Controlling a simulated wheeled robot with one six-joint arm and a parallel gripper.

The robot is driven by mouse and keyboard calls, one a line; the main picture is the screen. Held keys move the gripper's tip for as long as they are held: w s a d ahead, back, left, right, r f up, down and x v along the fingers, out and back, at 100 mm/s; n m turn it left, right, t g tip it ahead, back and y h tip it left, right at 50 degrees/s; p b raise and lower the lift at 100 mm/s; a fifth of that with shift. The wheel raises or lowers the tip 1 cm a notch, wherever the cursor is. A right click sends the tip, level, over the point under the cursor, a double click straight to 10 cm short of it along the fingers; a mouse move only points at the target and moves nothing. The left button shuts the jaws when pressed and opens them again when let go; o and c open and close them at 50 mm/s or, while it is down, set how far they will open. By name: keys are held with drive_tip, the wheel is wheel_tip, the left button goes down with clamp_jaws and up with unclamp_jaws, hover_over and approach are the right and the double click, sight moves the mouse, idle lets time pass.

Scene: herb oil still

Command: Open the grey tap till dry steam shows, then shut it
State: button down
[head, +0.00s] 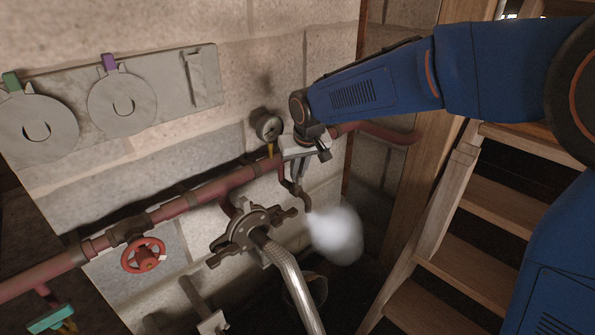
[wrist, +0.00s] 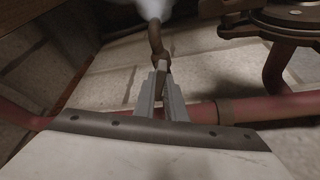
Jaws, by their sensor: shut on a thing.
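My gripper (head: 291,178) is at the red pipe on the wall, with its jaws closed around the small lever of the grey tap. In the wrist view, my two grey fingers (wrist: 161,94) stand either side of a pale lever (wrist: 162,72), which is mostly hidden between them. The tap's brownish bent spout (head: 303,199) hangs below the gripper and also shows in the wrist view (wrist: 155,38). A dense, white, rounded steam cloud (head: 336,236) hangs at the spout's mouth. It starts close to the outlet, and its edge also shows in the wrist view (wrist: 154,8).
A gauge (head: 267,125) sits just left of my gripper. A clamped flange (head: 250,229) with a steel hose (head: 288,276) is below left. A red handwheel (head: 143,255) and a teal handle (head: 50,319) are farther left. Wooden stairs (head: 480,207) stand right.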

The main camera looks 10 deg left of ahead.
drive_tip(key=shift+w+d+n+g+y, duration=0.15)
drive_tip(key=shift+n+g+y, duration=0.15)
drive_tip(key=shift+n, duration=0.85)
drive_tip(key=shift+w+d+n+g+y, duration=0.2)
drive_tip(key=shift+n+y, duration=0.2)
drive_tip(key=shift+n, duration=0.75)
drive_tip(key=c, duration=1.8)
unclamp_jaws()
drive_tip(key=shift+r, duration=0.15)
drive_tip(key=v, duration=1.7)
drive_tip(key=shift+d+r, duration=0.1)
